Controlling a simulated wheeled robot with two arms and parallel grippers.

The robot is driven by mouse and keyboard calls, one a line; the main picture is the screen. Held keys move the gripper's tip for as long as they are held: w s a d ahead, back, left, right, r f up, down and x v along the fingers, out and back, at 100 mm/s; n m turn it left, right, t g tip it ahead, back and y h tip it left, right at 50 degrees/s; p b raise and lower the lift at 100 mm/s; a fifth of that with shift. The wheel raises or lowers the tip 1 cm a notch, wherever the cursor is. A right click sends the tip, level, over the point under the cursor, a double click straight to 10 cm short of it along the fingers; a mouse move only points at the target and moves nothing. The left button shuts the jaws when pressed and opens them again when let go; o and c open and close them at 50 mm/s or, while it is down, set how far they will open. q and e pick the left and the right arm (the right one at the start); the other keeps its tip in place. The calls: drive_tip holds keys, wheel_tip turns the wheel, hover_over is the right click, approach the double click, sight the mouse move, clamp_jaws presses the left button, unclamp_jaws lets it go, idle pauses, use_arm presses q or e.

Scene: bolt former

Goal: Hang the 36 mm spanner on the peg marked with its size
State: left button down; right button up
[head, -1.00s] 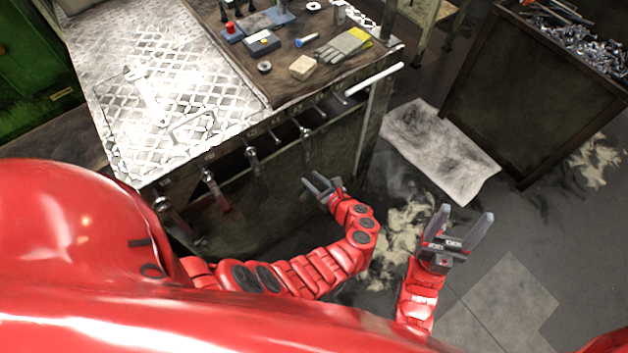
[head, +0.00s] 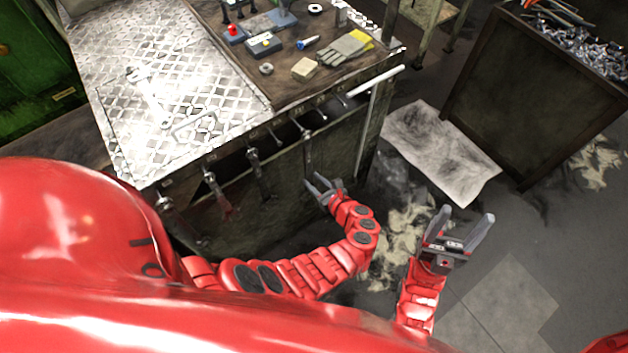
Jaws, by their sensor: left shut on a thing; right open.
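A row of spanners hangs from pegs along the bench's front edge; one (head: 308,148) hangs toward the right end of the row. My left gripper (head: 317,183) is shut on the lower end of this hanging spanner, in front of the bench. Another spanner (head: 149,97) lies on the bench's bright tread plate. The size marks on spanners and pegs are too small to read, so I cannot tell which is the 36 mm one. My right gripper (head: 459,228) is open and empty above the floor at the right.
The tread plate (head: 200,65) also carries a metal handle (head: 194,124). Gloves (head: 345,48), a tan block (head: 304,69) and small tools lie on the brown mat. A white bar (head: 376,80) juts from the bench's right corner. A bin of metal scrap (head: 535,90) stands at the right.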

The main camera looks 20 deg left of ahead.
sight(309, 176)
use_arm(q)
drive_tip(key=shift+w+a+r, duration=0.15)
drive_tip(key=shift+w+a, duration=0.4)
drive_tip(key=shift+a, duration=0.1)
drive_tip(key=shift+w+a, duration=0.25)
drive_tip(key=shift+w+a+p, duration=0.3)
drive_tip(key=shift+w+a, duration=0.15)
drive_tip(key=shift+a, duration=0.15)
idle(0.4)
drive_tip(key=shift+f, duration=0.2)
idle(0.8)
drive_tip(key=shift+c, duration=2.2)
unclamp_jaws()
drive_tip(key=shift+s, duration=0.1)
